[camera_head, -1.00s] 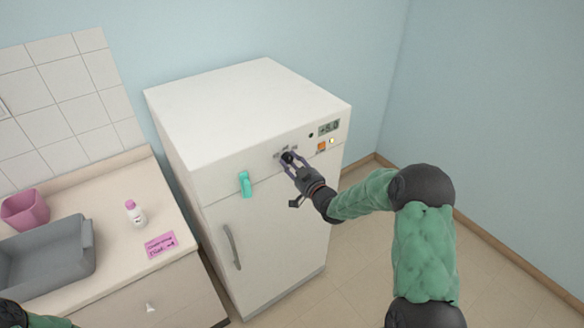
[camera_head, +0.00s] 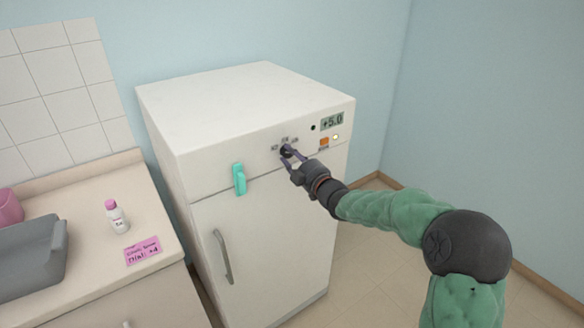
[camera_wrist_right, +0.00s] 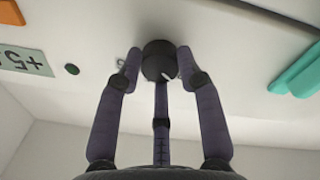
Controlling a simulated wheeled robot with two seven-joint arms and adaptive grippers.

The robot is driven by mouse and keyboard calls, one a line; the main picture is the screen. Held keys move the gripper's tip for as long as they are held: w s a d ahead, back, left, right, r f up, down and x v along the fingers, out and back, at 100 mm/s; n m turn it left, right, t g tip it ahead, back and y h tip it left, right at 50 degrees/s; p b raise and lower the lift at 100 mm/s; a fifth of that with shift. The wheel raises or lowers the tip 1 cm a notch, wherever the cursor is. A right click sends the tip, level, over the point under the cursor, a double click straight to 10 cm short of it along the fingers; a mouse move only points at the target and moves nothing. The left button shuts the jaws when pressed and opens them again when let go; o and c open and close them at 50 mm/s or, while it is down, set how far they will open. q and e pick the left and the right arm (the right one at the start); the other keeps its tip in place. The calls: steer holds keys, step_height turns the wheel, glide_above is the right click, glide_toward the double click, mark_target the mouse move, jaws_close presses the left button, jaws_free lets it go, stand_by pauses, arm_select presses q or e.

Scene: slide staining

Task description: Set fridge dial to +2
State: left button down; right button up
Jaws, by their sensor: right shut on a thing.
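The white fridge (camera_head: 240,100) stands against the wall, its upper front panel facing me. The black dial (camera_head: 286,151) sits on that panel below small printed marks. My right gripper (camera_head: 293,154) is shut on the dial, and the fingers partly cover it. In the right wrist view the dial (camera_wrist_right: 155,55) sits between the fingertips of my right gripper (camera_wrist_right: 158,64), with a white pointer mark on its lower right edge. The display (camera_head: 332,121) reads +5.0. My left gripper is not in view.
A teal clip (camera_head: 239,179) and a door handle (camera_head: 222,257) are left of the dial.

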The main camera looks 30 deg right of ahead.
steer(key=shift+f+n+b, duration=0.3)
steer(key=shift+n+b, duration=0.3)
steer(key=shift+b, duration=0.1)
steer(key=o, duration=1.2)
steer(key=shift+c, duration=0.2)
steer(key=shift+r, duration=0.15)
steer(key=s, duration=1.2)
steer(key=shift+d+f, duration=0.3)
